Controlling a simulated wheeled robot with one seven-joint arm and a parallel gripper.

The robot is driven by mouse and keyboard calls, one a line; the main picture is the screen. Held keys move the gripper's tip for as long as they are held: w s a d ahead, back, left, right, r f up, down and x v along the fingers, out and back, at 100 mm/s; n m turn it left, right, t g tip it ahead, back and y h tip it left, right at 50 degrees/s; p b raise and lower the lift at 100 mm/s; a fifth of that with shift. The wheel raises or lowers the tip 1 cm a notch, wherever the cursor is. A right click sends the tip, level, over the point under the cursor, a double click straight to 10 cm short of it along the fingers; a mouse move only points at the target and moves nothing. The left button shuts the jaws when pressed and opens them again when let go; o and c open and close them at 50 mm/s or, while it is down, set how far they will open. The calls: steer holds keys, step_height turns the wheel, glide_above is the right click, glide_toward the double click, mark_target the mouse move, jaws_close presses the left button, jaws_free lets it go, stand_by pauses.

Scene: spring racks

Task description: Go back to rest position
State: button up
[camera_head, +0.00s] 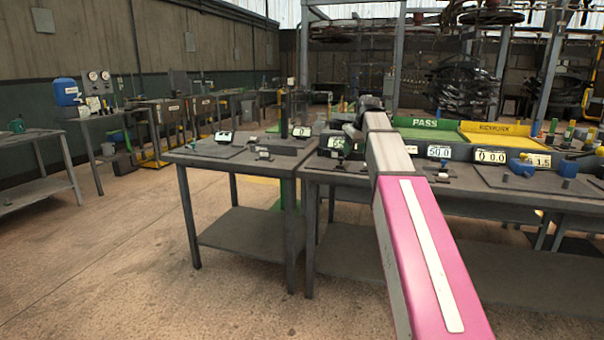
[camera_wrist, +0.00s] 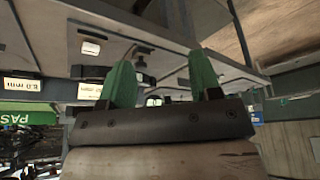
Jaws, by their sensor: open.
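My gripper shows in the wrist view (camera_wrist: 158,85) with two green fingers set well apart and nothing between them. In the head view my arm, with a pink link and a grey link, reaches forward over the workbench (camera_head: 330,177). The dark end of the arm is near the bench's back, and its fingers cannot be made out there. In the wrist view the bench top (camera_wrist: 60,40) appears turned, beyond the fingers. I cannot tell the exact gap between gripper and bench.
Digital displays (camera_head: 491,156) and small blue parts stand along the bench. A green PASS tray (camera_head: 428,134) and a yellow tray (camera_head: 497,139) lie behind. Another bench (camera_head: 30,136) stands at far left. The floor (camera_head: 130,260) at front left is clear.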

steer(key=s+f+m+g, duration=0.1)
steer(key=s+f, duration=0.4)
steer(key=f, duration=0.8)
steer(key=s+f+m+g, duration=0.15)
steer(key=s+f, duration=0.45)
steer(key=f, duration=0.7)
steer(key=s+f+m+g+h, duration=0.1)
steer(key=s+f+m+h, duration=0.1)
steer(key=s+f, duration=1.6)
steer(key=shift+a+f+m, duration=0.15)
steer(key=shift+a+m, duration=0.25)
steer(key=shift+m, duration=0.05)
